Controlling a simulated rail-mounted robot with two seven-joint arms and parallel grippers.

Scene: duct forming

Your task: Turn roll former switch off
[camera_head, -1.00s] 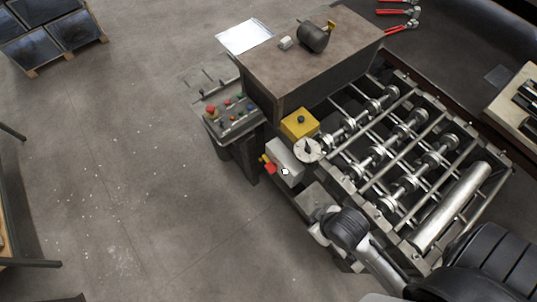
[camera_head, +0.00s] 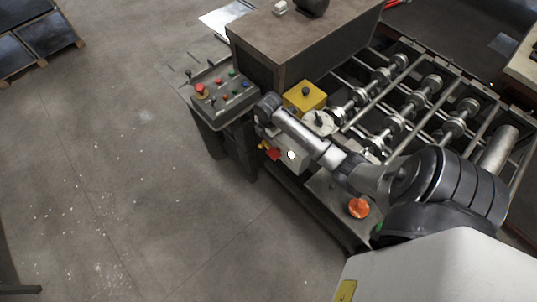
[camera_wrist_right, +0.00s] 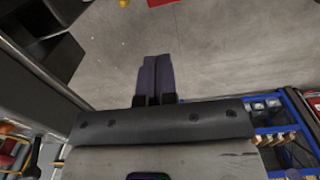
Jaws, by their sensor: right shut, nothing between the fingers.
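The roll former (camera_head: 335,205) stands at the right in the head view, with several rows of metal rollers. A grey box (camera_head: 291,158) is on its near left side, with a small red and yellow switch-like part (camera_head: 271,153) on its left face. My right arm reaches across above this box, and its wrist end is just above and left of it. The right gripper's fingers are hidden in the head view. In the right wrist view the right gripper (camera_wrist_right: 155,62) is shut and empty, with floor beyond the fingertips. My left gripper is not in view.
A control panel (camera_head: 222,92) with a red knob and several buttons stands left of my right wrist. A yellow box (camera_head: 304,96) is just behind my arm. An orange round knob (camera_head: 358,208) is on the machine's near side. Open floor lies left.

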